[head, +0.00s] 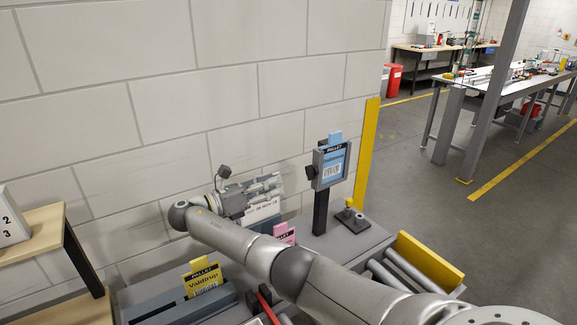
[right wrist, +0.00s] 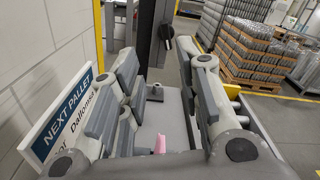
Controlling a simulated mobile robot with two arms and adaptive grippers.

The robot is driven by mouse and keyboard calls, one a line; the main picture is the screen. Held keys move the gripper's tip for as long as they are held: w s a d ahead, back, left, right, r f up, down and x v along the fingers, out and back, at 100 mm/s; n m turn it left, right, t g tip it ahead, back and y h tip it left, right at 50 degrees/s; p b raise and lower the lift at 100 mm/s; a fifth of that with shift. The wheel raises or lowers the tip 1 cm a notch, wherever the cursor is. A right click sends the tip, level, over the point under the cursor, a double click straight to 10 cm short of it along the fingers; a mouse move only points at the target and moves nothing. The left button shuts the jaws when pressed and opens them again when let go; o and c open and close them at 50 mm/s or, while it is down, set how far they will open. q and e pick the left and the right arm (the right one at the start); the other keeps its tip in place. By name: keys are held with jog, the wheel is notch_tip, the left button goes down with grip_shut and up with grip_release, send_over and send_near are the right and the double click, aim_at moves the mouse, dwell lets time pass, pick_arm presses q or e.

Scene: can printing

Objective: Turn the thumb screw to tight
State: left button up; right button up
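A dark knob that looks like the thumb screw (head: 311,172) sits on the side of the dark upright post (head: 320,211), at the card holder. In the right wrist view the knob (right wrist: 166,33) shows ahead, beyond the fingertips. Its marking and how tight it is cannot be read. My right gripper (head: 279,186) is left of the post, near the wall, pointing right towards it. In the right wrist view its fingers (right wrist: 160,75) stand apart with nothing between them, and they do not touch the knob. My left gripper is not in view.
A blue pallet card (head: 335,160) is in the holder. A NEXT PALLET sign (right wrist: 66,117) is close beside the left finger. A small knobbed stand (head: 352,216) is right of the post.

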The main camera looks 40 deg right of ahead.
aim_at(307, 173)
jog(key=d, duration=0.3)
jog(key=s+d+p, duration=0.1)
jog(key=d, duration=0.3)
jog(key=s+d+p, duration=0.1)
jog(key=d, duration=0.2)
jog(key=shift+d+r, duration=0.3)
jog(key=shift+f, duration=0.1)
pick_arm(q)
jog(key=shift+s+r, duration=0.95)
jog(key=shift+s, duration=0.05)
pick_arm(e)
grip_shut()
